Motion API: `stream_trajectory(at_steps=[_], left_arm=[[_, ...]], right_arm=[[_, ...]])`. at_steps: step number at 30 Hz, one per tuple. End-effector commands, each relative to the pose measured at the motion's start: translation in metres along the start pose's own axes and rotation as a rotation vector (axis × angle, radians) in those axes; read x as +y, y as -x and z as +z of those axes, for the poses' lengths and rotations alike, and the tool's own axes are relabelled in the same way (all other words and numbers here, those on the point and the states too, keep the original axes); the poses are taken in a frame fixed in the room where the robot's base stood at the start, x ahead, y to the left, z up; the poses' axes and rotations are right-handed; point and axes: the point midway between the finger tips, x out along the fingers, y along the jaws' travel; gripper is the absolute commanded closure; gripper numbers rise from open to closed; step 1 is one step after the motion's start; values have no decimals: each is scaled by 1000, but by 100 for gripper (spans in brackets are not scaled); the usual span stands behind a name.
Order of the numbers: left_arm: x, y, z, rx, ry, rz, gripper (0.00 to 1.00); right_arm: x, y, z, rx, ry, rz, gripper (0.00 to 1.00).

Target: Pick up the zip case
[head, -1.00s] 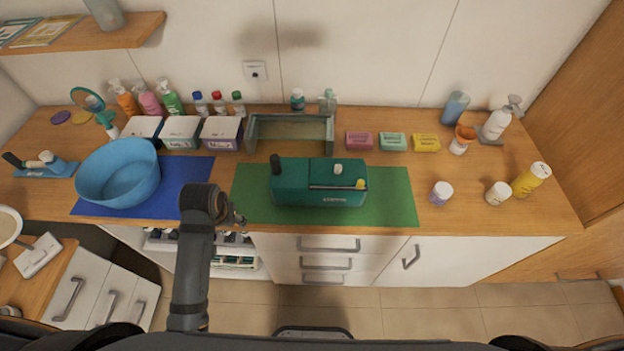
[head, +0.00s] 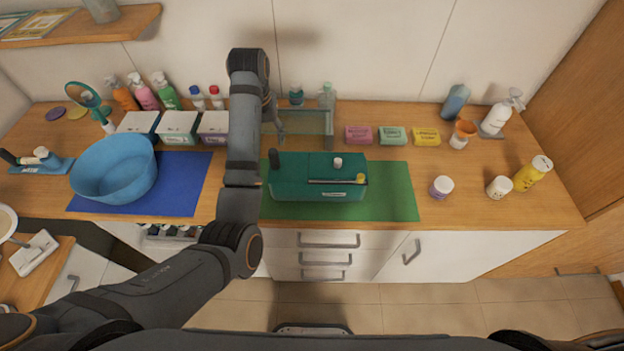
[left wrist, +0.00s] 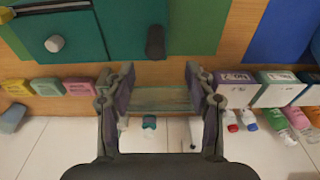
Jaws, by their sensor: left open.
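A see-through case with teal edges (head: 312,122), which looks like the zip case, stands at the back of the counter against the wall side. In the left wrist view the case (left wrist: 160,98) shows between my fingers. My right gripper is not in view.
A teal box (head: 318,188) stands on the green mat (head: 393,200) in front. Labelled boxes (head: 178,128) are close on the left, and colored soap-like blocks (head: 392,136) on the right. Small bottles (head: 327,95) stand behind. A blue basin (head: 115,175) is farther left.

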Motion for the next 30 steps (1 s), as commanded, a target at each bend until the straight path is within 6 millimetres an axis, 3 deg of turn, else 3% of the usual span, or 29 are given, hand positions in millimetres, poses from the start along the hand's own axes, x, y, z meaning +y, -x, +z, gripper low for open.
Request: stream_trajectory(at_steps=[1,3,11,15,19,26,30], left_arm=[[0,-19,2,0,0,-1,45],[0,-21,1,-4,0,-2,45],[2,-40,3,-3,0,0,45],[6,-62,10,-6,0,0,45],[6,-82,8,-2,-1,0,45],[6,-88,8,1,0,0,45],[6,-88,8,1,0,0,60]], right_arm=[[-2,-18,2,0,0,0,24],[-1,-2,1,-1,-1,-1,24],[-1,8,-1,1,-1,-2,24],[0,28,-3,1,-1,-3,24],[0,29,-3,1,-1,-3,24],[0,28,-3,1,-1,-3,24],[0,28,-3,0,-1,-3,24]])
